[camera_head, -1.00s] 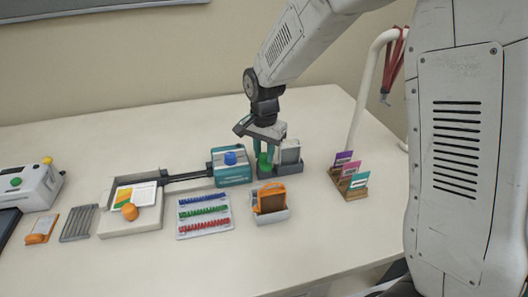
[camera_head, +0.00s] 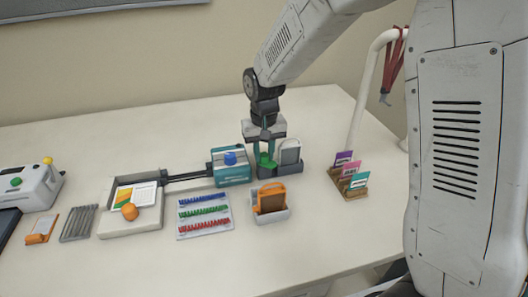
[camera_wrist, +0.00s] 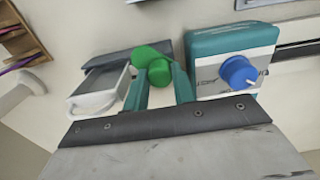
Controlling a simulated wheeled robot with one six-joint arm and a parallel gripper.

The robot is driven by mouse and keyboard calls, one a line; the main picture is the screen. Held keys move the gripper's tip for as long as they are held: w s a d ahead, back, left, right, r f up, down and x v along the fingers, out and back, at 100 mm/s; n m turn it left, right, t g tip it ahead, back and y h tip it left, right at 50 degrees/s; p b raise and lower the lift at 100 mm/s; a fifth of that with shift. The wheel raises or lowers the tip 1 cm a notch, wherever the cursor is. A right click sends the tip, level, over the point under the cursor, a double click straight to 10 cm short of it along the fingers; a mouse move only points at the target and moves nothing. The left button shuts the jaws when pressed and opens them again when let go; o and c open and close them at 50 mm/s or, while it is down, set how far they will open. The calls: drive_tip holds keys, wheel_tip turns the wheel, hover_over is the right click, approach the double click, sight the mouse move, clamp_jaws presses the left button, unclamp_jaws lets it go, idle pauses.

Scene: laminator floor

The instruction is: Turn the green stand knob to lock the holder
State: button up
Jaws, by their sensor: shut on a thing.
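The green stand knob (camera_head: 267,162) sits on the dark stand (camera_head: 289,172), left of the pale holder (camera_head: 290,154) that stands upright in it. In the wrist view the green knob (camera_wrist: 152,64) shows a round part with a lobe toward the upper left. My gripper (camera_head: 265,158) points down over the knob, and its teal fingers (camera_wrist: 163,88) are shut on it. The holder (camera_wrist: 100,84) lies left of the fingers in the wrist view. The finger contact on the knob's near side is partly hidden.
A teal machine with a blue knob (camera_head: 230,158) stands close left of the stand. An orange holder in a grey tray (camera_head: 270,203) is in front. A wooden rack with coloured cards (camera_head: 349,181) stands to the right. Spiral combs (camera_head: 204,213) lie front left.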

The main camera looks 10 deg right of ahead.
sight(264, 154)
drive_tip(key=n, duration=0.4)
drive_tip(key=shift+n, duration=2.3)
drive_tip(key=o, duration=1)
wheel_tip(264, 154, up, 8)
drive_tip(key=shift+f, duration=0.1)
